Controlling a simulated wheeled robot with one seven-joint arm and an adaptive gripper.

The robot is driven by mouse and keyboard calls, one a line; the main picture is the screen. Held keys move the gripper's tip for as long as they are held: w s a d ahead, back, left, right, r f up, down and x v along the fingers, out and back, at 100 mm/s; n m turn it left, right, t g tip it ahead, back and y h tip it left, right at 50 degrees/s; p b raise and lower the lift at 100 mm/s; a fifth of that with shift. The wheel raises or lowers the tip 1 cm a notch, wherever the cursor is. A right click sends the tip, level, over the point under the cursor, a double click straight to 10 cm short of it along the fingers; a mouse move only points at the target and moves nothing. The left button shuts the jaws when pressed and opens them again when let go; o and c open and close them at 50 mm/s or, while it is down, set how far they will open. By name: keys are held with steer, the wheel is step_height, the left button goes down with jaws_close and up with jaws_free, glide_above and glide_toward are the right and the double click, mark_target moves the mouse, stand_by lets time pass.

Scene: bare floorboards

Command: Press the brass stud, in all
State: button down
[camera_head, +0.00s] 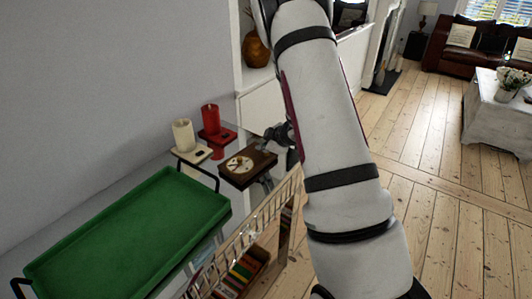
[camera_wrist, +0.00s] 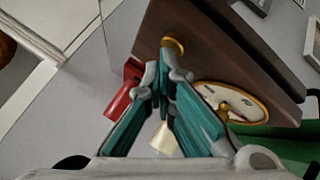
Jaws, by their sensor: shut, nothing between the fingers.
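A dark brown wooden box (camera_head: 235,179) with a round cream dial sits on the glass-topped stand. In the wrist view the box (camera_wrist: 205,45) fills the upper right, and its brass-rimmed dial (camera_wrist: 228,102) shows at the right. A round brass stud (camera_wrist: 174,45) shows on the box face just past my fingertips. My gripper (camera_wrist: 164,72) is shut and empty, its tips at or very near the stud. I cannot tell whether they touch it. In the head view my gripper (camera_head: 278,134) is at the box's far right corner, partly hidden by my arm.
Beside the box are a red cup-like object (camera_head: 210,119) on a red base and a cream one (camera_head: 183,135) on a cream base. A large green tray (camera_head: 130,235) covers the near stand. A wall is behind; open floorboards (camera_head: 440,200) lie right.

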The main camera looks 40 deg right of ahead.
mark_target(264, 154)
steer(key=shift+r+p, duration=0.7)
steer(key=shift+r, duration=0.1)
step_height(264, 154, up, 4)
steer(key=p, duration=0.3)
steer(key=shift+s+r+p, duration=0.1)
steer(key=shift+r+p, duration=0.1)
steer(key=shift+p, duration=0.2)
steer(key=shift+r, duration=0.3)
